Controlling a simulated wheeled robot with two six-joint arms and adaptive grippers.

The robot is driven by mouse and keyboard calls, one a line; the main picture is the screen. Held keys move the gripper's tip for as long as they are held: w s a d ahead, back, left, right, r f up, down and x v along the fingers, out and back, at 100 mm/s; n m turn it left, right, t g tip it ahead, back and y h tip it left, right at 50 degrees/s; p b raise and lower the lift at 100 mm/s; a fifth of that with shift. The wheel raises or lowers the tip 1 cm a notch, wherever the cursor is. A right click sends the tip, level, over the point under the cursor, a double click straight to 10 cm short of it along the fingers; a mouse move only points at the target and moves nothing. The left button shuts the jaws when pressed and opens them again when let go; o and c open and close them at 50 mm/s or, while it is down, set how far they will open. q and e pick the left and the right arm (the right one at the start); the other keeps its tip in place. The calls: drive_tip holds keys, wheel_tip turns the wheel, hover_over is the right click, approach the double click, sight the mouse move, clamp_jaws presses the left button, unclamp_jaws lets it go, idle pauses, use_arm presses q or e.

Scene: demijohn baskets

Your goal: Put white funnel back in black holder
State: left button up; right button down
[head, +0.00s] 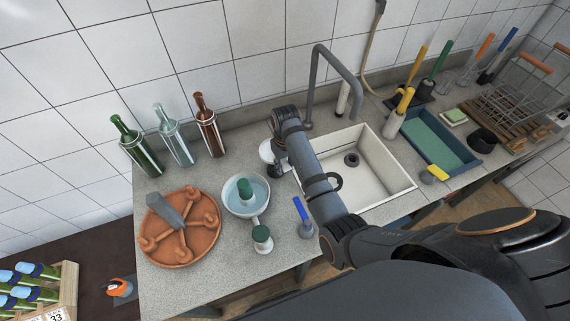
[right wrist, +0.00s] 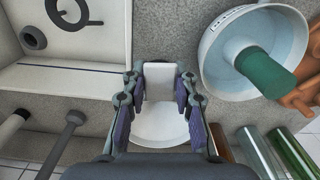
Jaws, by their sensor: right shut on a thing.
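My right gripper (head: 275,163) is at the counter just left of the sink. It is shut on the white funnel (head: 266,150), which is mostly hidden behind the gripper in the head view. In the right wrist view, a flat white part (right wrist: 160,80) sits between the fingers of the right gripper (right wrist: 160,95), with a round white part (right wrist: 160,125) below it. A low round black thing (head: 483,140) stands right of the blue tray; I cannot tell if it is the black holder. My left gripper is not in view.
A white sink (head: 375,185) lies right of the gripper, with a grey tap (head: 352,75) behind. A white bowl (head: 236,205) and terracotta dish (head: 195,248) stand left. Several bottles (head: 140,148) line the wall. A blue tray (head: 440,150) and a wire rack (head: 520,85) are right.

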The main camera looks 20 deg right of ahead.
drive_tip(key=shift+f, duration=0.15)
drive_tip(key=shift+f, duration=0.35)
drive_tip(key=c, duration=1)
unclamp_jaws()
wheel_tip(320, 180, up, 8)
drive_tip(key=shift+f, duration=0.25)
drive_tip(key=shift+s+f, duration=0.1)
drive_tip(key=shift+s, duration=0.05)
